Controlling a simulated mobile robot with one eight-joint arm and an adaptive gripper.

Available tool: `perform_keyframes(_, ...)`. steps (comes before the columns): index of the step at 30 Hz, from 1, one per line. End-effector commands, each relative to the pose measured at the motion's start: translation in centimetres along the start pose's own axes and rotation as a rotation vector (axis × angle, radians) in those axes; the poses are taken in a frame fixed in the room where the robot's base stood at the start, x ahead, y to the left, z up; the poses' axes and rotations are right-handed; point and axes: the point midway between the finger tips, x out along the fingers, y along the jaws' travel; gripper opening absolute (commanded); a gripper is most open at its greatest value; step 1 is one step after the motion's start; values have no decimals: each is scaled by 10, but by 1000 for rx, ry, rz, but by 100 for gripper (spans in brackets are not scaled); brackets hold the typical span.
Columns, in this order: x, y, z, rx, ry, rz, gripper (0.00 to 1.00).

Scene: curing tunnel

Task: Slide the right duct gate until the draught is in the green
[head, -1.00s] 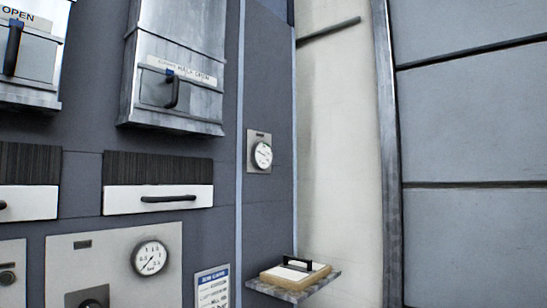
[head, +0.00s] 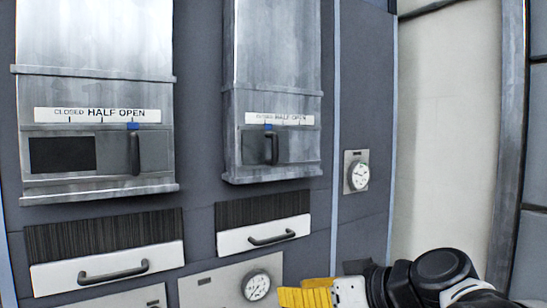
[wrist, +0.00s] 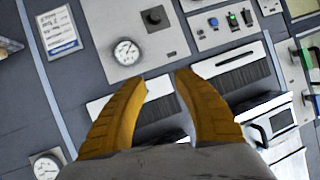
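The right duct gate (head: 251,147) is a grey plate low on the right metal duct. Its black upright handle (head: 272,148) and blue pointer (head: 268,127) stand left of centre, near the CLOSED end of the label; no dark opening shows. A small round gauge (head: 357,176) is on the wall to its right; it also shows in the wrist view (wrist: 47,167). Its reading is too small to tell. My gripper (head: 281,297), with yellow fingers, is below the right duct and apart from the handle. In the wrist view, my gripper (wrist: 161,77) is open and empty.
The left duct gate (head: 155,150) has its handle at the right and a dark opening. White flaps with black handles (head: 265,236) jut below both ducts, between my gripper and the right gate. A panel gauge (head: 256,286) sits beside my fingers. Space before the right duct is clear.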

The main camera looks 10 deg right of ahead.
Motion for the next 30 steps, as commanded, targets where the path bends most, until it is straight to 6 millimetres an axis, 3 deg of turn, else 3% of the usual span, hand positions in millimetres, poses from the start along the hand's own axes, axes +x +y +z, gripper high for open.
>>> perform_keyframes(1,-18,-1,-57,-21,57,-11,35)
perform_keyframes(3,-32,2,-112,-61,144,-24,35)
perform_keyframes(6,-53,8,-179,-112,256,-26,35)
perform_keyframes(10,-74,16,-236,-162,363,-15,35)
perform_keyframes(13,-82,20,-257,-183,407,-7,35)
perform_keyframes(17,-80,22,-265,-192,424,-4,35)
perform_keyframes(30,-7,17,-297,-191,423,-6,35)
